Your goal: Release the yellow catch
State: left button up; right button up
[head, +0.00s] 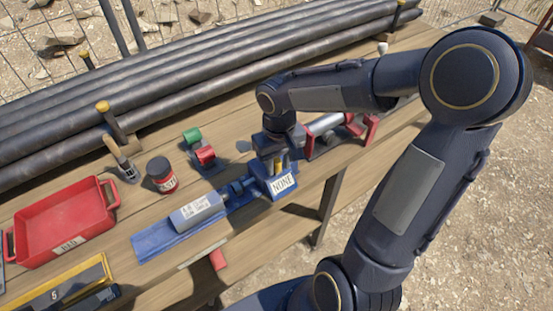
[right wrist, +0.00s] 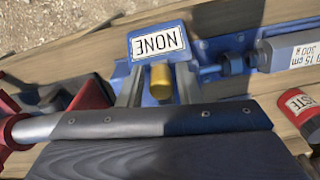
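The yellow catch (right wrist: 160,82) is a small yellow cylinder on the blue block (right wrist: 200,50) with the white "NONE" label. In the head view, a little of the catch shows under my right gripper (head: 274,160), beside the label on the blue block (head: 266,192). In the right wrist view, my right gripper (right wrist: 158,86) is open, with one grey finger on each side of the catch. Gaps show between the fingers and the catch. My left gripper is in neither view.
A grey cylinder (head: 197,211) lies on a blue base left of the block. A red tray (head: 65,220), a dark jar (head: 161,175) with a red label and green and red parts (head: 198,148) stand on the bench. Black pipes (head: 210,70) lie along the back.

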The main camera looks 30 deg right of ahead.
aim_at(279, 162)
jog(key=shift+o, duration=1)
notch_tip(279, 162, up, 8)
jog(key=shift+f+p, duration=0.1)
jog(key=shift+p, duration=0.2)
jog(key=s+a+t+y, duration=0.3)
jog(key=s+a+t, duration=0.1)
jog(key=s, duration=1)
jog(key=shift+s+a+r+m+t+y+p, duration=0.15)
jog(key=shift+s+r+m+t+y+p, duration=0.25)
jog(key=shift+t, duration=0.4)
